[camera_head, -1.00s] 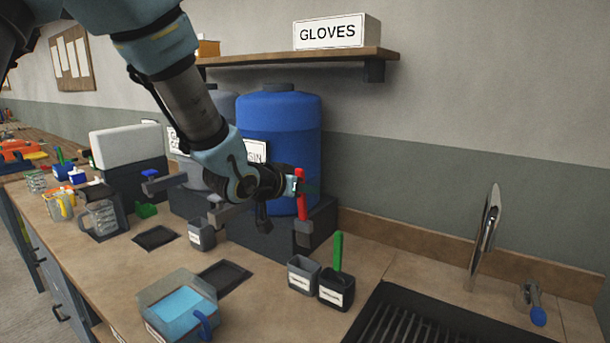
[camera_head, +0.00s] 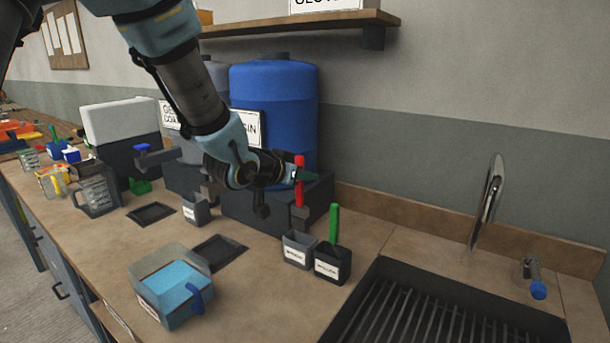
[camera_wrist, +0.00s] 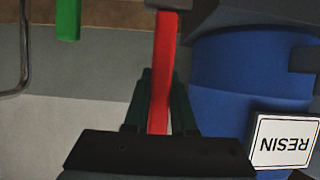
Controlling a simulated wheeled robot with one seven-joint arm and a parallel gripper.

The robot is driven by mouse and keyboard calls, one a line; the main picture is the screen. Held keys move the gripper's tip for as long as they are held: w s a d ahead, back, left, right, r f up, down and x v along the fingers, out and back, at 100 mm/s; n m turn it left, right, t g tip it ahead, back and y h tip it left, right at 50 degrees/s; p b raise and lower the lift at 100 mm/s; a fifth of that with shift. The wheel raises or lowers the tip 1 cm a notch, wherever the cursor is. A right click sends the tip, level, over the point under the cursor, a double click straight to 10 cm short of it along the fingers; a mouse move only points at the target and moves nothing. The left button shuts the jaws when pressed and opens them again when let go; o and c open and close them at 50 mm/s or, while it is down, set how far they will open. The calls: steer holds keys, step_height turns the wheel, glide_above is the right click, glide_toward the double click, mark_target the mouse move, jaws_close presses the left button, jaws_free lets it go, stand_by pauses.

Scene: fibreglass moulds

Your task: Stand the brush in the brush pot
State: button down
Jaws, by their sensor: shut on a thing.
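My gripper (camera_head: 299,175) is shut on the red handle of the brush (camera_head: 299,192). The brush hangs upright with its grey head down. Its lower end shows just above the rim of the grey pot (camera_head: 298,251), apart from it or barely at it; I cannot tell which. The dark pot (camera_head: 333,265) stands close on the right with a green-handled tool (camera_head: 334,225) upright in it. Both pots have white labels too small to read surely. In the wrist view, the red handle (camera_wrist: 162,75) runs between my fingers (camera_wrist: 160,112).
The black sink (camera_head: 440,310) lies to the right, with a tall tap (camera_head: 489,200). The blue resin drum (camera_head: 275,115) stands on a dark block behind my gripper. A clear tub of blue liquid (camera_head: 172,285) is at the front. A wall shelf (camera_head: 300,33) hangs above.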

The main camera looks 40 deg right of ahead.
mark_target(298, 207)
steer(key=shift+f+b, duration=3.5)
steer(key=shift+f, duration=0.55)
steer(key=c, duration=0.7)
jaws_free()
steer(key=shift+o, duration=0.2)
steer(key=b+v, duration=0.1)
steer(key=v, duration=0.9)
steer(key=shift+a+r, duration=0.15)
steer(key=shift+a, duration=0.2)
